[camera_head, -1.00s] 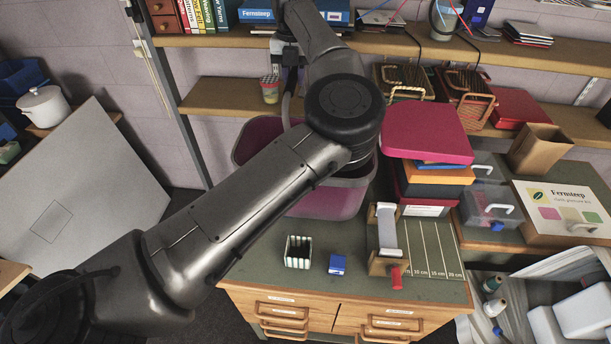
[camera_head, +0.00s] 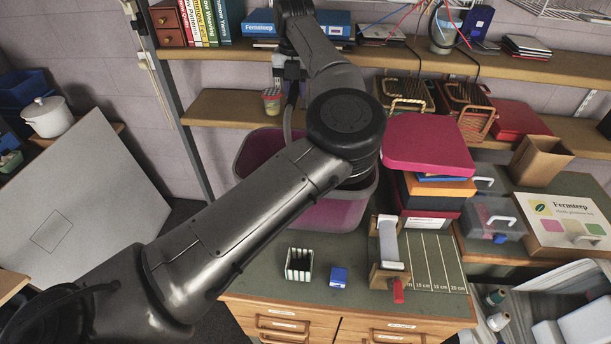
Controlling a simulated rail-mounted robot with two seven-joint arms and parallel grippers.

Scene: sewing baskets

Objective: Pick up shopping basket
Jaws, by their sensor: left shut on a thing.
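The left gripper is at shelf height above the basket, small and partly hidden by my own arm, and is shut on the handle. I cannot tell whether the basket is resting on something or hanging. My right gripper is not in view.
The desk (camera_head: 350,298) holds a striped cup (camera_head: 299,264), a blue block (camera_head: 338,276) and a tape holder (camera_head: 388,255). A stack of boxes (camera_head: 430,150) stands close right of the basket. A shelf (camera_head: 225,108) with a small cup (camera_head: 271,101) is behind.

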